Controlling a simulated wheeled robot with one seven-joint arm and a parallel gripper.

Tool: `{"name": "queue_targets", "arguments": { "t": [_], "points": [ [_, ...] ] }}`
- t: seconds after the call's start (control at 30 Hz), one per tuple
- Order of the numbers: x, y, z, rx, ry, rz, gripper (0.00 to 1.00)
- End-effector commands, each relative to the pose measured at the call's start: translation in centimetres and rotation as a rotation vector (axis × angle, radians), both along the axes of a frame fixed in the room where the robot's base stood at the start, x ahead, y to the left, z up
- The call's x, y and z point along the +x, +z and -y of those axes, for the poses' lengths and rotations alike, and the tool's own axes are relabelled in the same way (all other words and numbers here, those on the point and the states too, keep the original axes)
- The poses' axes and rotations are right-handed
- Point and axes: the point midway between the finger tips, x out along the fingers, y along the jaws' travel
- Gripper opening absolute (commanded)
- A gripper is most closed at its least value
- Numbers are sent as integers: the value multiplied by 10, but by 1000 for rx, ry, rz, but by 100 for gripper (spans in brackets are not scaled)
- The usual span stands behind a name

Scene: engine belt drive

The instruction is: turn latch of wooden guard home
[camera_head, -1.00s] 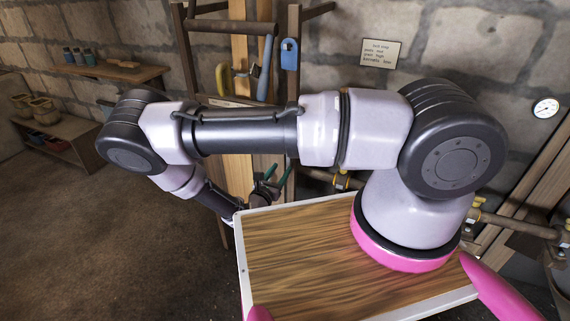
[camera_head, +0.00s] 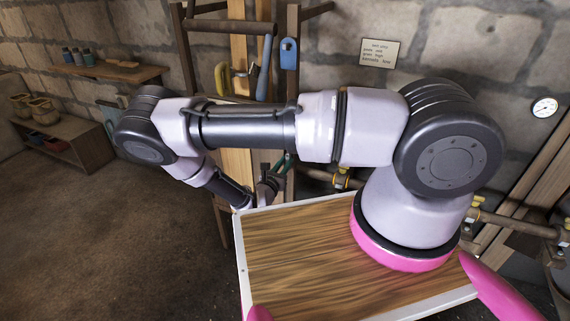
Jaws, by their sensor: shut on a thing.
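My arm reaches left across the view, and its forearm bends down and back toward the right.
A wooden rack (camera_head: 291,90) with hanging tools, including a blue tag-shaped item (camera_head: 289,52), stands against the stone wall behind my arm. Pipes with yellow valve handles (camera_head: 477,202) run low along the wall. A shelf (camera_head: 108,71) and low bench are at left. The left floor (camera_head: 110,240) is clear.

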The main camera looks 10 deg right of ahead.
Motion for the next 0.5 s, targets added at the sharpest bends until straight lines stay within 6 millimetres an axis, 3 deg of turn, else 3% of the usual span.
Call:
{"name": "queue_targets", "arguments": {
  "t": [0.5],
  "points": [
    [1,0,-3,-182,1,-131,0]
  ]
}}
